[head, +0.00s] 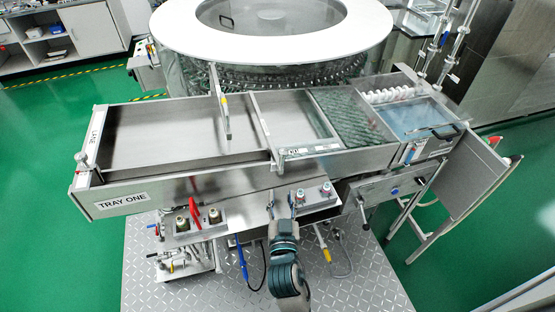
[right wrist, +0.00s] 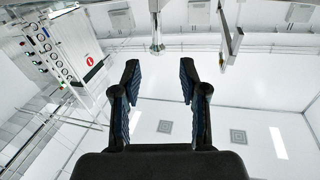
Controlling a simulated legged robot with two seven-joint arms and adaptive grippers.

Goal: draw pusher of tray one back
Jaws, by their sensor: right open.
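Tray one (head: 185,172) is a long steel tray with a "TRAY ONE" label on its front left corner. Its left compartment looks empty. A thin upright metal piece with a yellow mark, which looks like the pusher (head: 223,108), stands across this compartment toward its right part. My right gripper (head: 281,207) is in front of the tray's front wall, below and to the right of the pusher and apart from it. In the right wrist view the right gripper (right wrist: 159,78) is open, with nothing between its fingers. My left gripper is not in view.
A round white-rimmed washer (head: 285,50) full of vials stands behind the tray. A green mesh section (head: 350,117) lies to the right. Control panels with knobs (head: 325,191) and a red lever (head: 195,212) sit below the tray front. A metal plate floor (head: 350,285) lies beneath.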

